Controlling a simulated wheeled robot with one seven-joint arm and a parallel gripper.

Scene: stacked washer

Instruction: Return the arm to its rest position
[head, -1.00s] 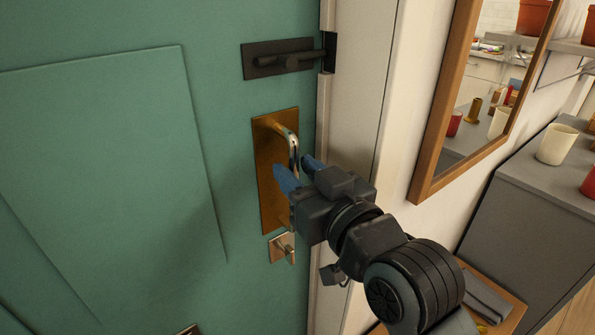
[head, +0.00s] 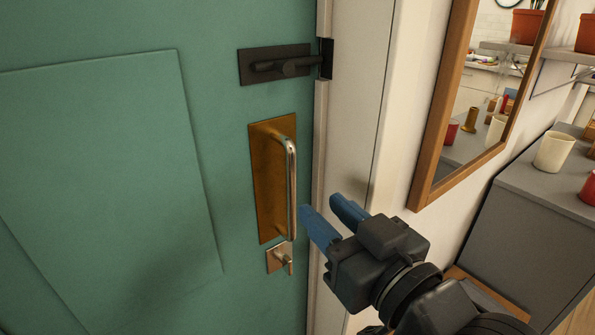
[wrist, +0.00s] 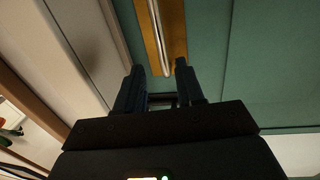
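My gripper (head: 328,219) is in front of the door frame, to the right of the door's pull handle (head: 291,188). Its two blue fingers are apart with nothing between them, so it is open and empty. The handle is a metal bar on a brass plate (head: 268,180) on the green door (head: 110,170). In the wrist view the fingers (wrist: 158,82) point toward the handle bar (wrist: 160,35), which lies beyond their tips. My gripper is clear of the handle.
A dark latch (head: 285,65) sits above the handle and a small thumb-turn lock (head: 281,257) below it. A wood-framed mirror (head: 440,120) hangs on the right wall. A grey cabinet (head: 520,230) at the right carries a white cup (head: 554,152) and a red one.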

